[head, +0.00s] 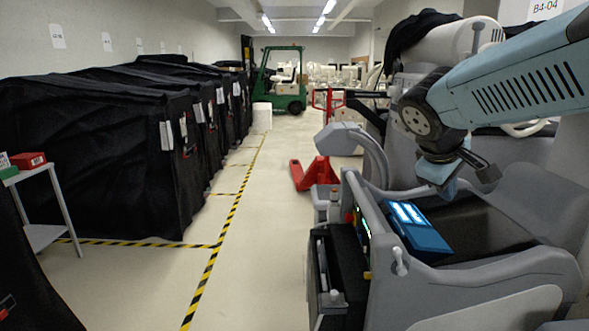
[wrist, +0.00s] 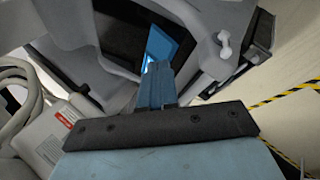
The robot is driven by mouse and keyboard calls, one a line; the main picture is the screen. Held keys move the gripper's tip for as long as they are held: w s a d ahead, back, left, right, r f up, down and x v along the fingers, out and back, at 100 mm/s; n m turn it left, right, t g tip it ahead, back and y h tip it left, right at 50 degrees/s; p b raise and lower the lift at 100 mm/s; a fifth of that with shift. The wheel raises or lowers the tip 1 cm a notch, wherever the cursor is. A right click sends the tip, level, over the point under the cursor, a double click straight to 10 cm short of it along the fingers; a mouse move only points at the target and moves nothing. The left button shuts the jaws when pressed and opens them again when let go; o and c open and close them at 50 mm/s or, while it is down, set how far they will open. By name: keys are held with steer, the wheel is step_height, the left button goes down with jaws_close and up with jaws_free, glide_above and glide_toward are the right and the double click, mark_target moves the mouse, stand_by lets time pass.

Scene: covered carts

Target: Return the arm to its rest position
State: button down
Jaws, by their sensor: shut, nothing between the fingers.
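My arm is light blue and reaches in from the upper right of the head view, bent down at a dark round joint. My gripper (head: 446,190) hangs below that joint, over the grey cart-like machine (head: 470,290). In the wrist view my gripper (wrist: 157,72) points up the picture, its fingers together with nothing held between them. Part of the box also shows beyond the fingertips in the wrist view (wrist: 162,45). I cannot tell the exact gap between them.
Black covered carts (head: 100,150) line the left side behind yellow-black floor tape (head: 225,220). A small table (head: 45,235) with red and green boxes stands at the left. A red pallet jack (head: 315,173) and green forklift (head: 280,80) stand farther back. The middle aisle floor is clear.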

steer(key=s+a+f+m+t+y, duration=0.1)
steer(key=s+a+m+y, duration=0.4)
steer(key=s, duration=0.5)
steer(key=shift+a+f+m, duration=0.5)
steer(key=shift+f+m, duration=0.1)
steer(key=shift+f, duration=0.1)
